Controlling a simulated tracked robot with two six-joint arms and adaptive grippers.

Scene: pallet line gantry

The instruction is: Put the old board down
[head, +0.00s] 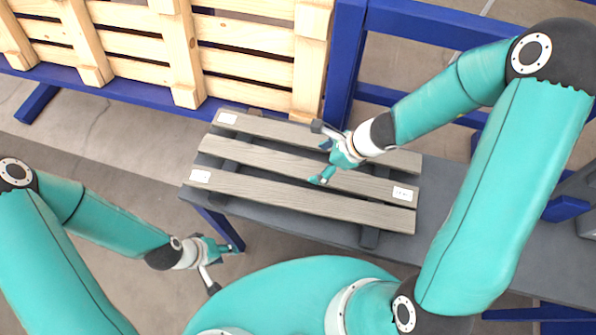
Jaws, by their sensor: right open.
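Three grey weathered boards lie side by side on the dark grey table (450,215): a far board (270,127), a middle board (265,160) and a near board (290,195). I cannot tell which one the task calls the old board. My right gripper (319,154) is open, with its fingers spread above the far and middle boards; it hides part of them. I cannot tell whether it touches them. My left gripper (222,268) is open and empty, off the table's near left side.
A light wooden pallet (245,67) stands in a blue frame (345,60) behind the table. The table top is bare to the right of the boards. Concrete floor lies open at the left.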

